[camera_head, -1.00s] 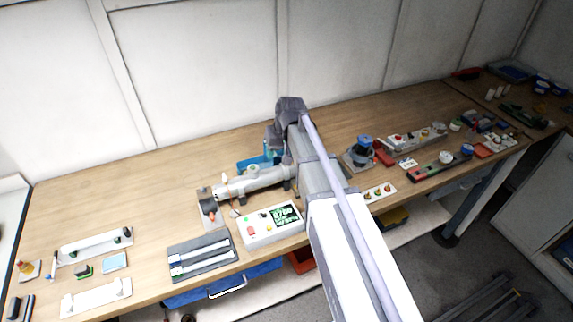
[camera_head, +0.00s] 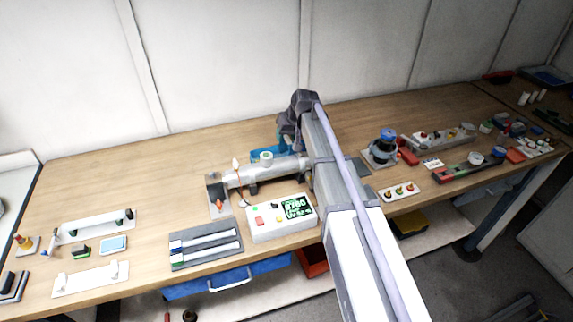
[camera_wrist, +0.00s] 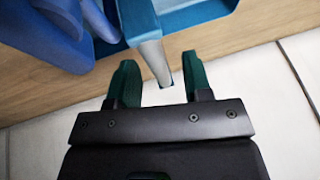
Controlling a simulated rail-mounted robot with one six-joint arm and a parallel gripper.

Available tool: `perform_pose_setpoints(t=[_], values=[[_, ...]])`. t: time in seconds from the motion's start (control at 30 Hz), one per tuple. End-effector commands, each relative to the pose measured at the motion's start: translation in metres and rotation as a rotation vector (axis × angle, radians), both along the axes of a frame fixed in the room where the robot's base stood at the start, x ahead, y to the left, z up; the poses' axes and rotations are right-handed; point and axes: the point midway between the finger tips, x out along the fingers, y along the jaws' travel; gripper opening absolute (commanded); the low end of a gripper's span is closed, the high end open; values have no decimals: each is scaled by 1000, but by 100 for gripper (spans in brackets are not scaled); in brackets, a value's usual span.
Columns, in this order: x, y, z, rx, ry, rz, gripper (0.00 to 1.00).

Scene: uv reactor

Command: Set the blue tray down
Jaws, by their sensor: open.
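The blue tray (camera_head: 256,152) sits on the bench near the back wall, behind the grey reactor tube (camera_head: 268,172); much of it is hidden by the tube and my arm. In the wrist view the blue tray (camera_wrist: 180,20) shows at the top, with a light grey bar (camera_wrist: 152,55) running from it. My gripper (camera_wrist: 158,62) is open. Its two green fingers stand on either side of the bar, with gaps showing. In the head view my gripper is hidden behind my arm.
A control box with a green display (camera_head: 282,217) stands in front of the tube. A blue-topped device (camera_head: 382,148) and a small panel with knobs (camera_head: 399,191) lie to the right. Bare bench (camera_head: 130,175) lies to the left. The white wall (camera_head: 210,60) is close behind.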

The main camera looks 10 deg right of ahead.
Motion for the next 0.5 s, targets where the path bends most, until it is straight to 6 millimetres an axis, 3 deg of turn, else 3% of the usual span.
perform_pose_setpoints(t=[0.03, 0.27, 0.5], values=[[4, 2, -16, 0, 0, 0, 46], [5, 3, -12, 0, 0, 0, 46], [5, 3, -12, 0, 0, 0, 24]])
